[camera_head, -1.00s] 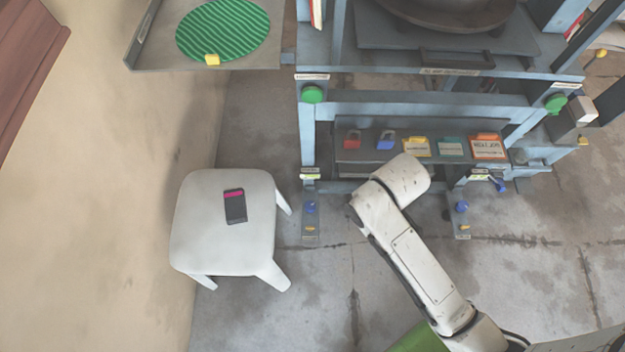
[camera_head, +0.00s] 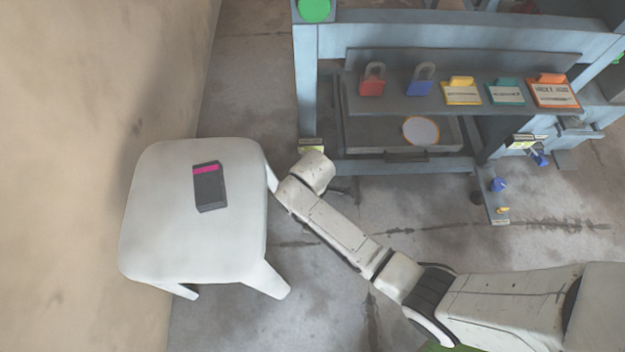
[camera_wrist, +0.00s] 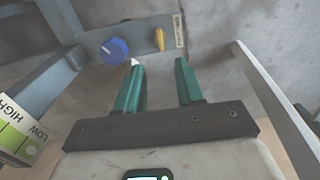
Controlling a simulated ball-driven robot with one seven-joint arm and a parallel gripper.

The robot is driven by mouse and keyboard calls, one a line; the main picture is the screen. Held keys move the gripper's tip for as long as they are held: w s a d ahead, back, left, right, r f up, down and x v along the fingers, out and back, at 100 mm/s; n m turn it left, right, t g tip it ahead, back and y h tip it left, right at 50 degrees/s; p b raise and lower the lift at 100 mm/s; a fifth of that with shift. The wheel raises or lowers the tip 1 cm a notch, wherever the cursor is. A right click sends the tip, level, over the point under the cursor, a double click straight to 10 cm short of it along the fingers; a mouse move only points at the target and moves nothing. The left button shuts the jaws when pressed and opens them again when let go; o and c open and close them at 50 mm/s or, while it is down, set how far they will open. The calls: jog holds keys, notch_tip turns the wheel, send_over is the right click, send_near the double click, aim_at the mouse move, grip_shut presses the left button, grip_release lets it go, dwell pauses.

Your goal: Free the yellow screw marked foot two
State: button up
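A yellow screw (camera_wrist: 159,38) stands on a blue-grey foot plate (camera_wrist: 88,40) in the wrist view, beside a blue knob (camera_wrist: 114,50). A small label (camera_wrist: 178,30) sits at the plate's end; its writing is too small to read. My gripper (camera_wrist: 160,75) is open and empty, with two teal fingers pointing towards the plate; the screw lies beyond the gap between them. In the head view my arm covers the left foot. Another yellow screw (camera_head: 503,210) shows on the right foot there, below a blue knob (camera_head: 498,185).
A white stool (camera_head: 195,250) with a dark device (camera_head: 209,187) stands left of my arm; what looks like its leg (camera_wrist: 272,95) shows in the wrist view. A LOW/HIGH gauge label (camera_wrist: 18,125) is at left. Padlocks and tags line the press shelf (camera_head: 385,105).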

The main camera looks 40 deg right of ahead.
notch_tip(320, 180, down, 11)
jog(key=b, duration=0.6)
grip_shut()
dwell(0.3)
